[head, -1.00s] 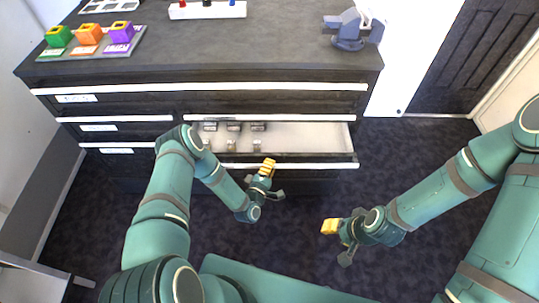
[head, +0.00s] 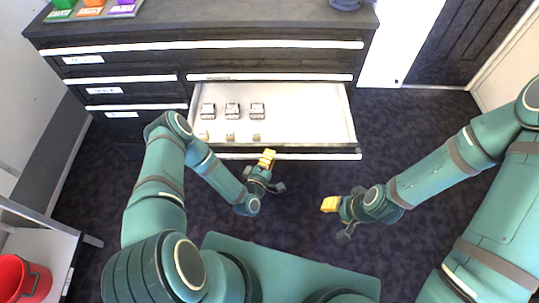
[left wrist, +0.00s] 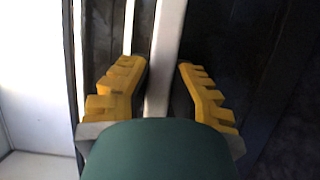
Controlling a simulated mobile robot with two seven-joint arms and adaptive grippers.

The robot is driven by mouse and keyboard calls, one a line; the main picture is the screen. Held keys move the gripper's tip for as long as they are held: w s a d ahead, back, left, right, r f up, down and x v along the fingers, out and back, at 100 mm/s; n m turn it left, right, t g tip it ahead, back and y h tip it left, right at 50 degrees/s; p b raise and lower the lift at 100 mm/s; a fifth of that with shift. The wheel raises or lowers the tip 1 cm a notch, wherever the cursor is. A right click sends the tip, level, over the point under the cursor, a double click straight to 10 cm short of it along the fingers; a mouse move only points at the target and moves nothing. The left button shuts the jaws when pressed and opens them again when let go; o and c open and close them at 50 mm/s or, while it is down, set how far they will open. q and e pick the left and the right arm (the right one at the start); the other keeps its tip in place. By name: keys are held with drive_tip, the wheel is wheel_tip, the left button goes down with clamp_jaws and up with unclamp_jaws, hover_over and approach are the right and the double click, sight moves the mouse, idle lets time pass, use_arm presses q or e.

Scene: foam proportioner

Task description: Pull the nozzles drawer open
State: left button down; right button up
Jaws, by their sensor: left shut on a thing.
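The drawer (head: 305,117) on the right of the dark cabinet stands pulled out, its pale interior showing. Its front carries a long white handle bar (head: 325,157). My left gripper (head: 267,163) is at this bar, shut on it. In the left wrist view the pale bar (left wrist: 164,60) runs between the yellow fingertips (left wrist: 162,88) of this gripper. My right gripper (head: 335,216) hangs apart from the cabinet over the floor, and its finger gap is not clear. No label on the open drawer's front can be read.
Several small metal fittings (head: 232,111) lie in rows in the left half of the drawer. Other cabinet drawers (head: 125,92) look shut. A red bucket (head: 22,280) stands on a shelf at lower left. Dark floor (head: 430,125) is free to the right.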

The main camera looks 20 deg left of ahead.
use_arm(q)
drive_tip(key=shift+d, duration=0.1)
drive_tip(key=c, duration=0.8)
unclamp_jaws()
drive_tip(key=s, duration=0.4)
drive_tip(key=s+a, duration=0.1)
drive_tip(key=s, duration=0.7)
drive_tip(key=shift+a, duration=0.2)
drive_tip(key=shift+w, duration=0.1)
